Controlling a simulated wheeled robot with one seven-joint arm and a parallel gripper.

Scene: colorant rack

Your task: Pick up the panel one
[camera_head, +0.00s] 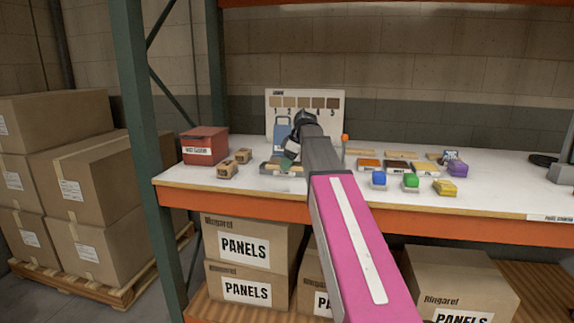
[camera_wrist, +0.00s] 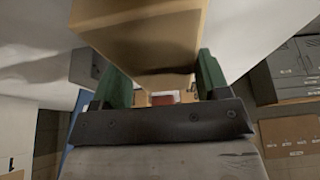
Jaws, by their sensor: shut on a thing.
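My gripper (camera_wrist: 158,80) has green fingers and is shut on a tan wooden panel (camera_wrist: 140,32), which fills the upper middle of the wrist view. No number shows on it, so I cannot tell whether it is panel one. In the head view my gripper (camera_head: 290,152) is over the left-middle part of the white table, in front of a sample board (camera_head: 330,104) with several brown swatches. The held panel is not clear in the head view, where my arm and gripper hide that spot.
A red box (camera_head: 205,143) and two small cardboard boxes stand on the table (camera_head: 225,195) at the left. Coloured trays, a blue item (camera_head: 379,178), a green item (camera_head: 411,180) and a yellow block (camera_head: 445,187) lie right of my arm. A green post (camera_head: 148,130) stands at the left.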

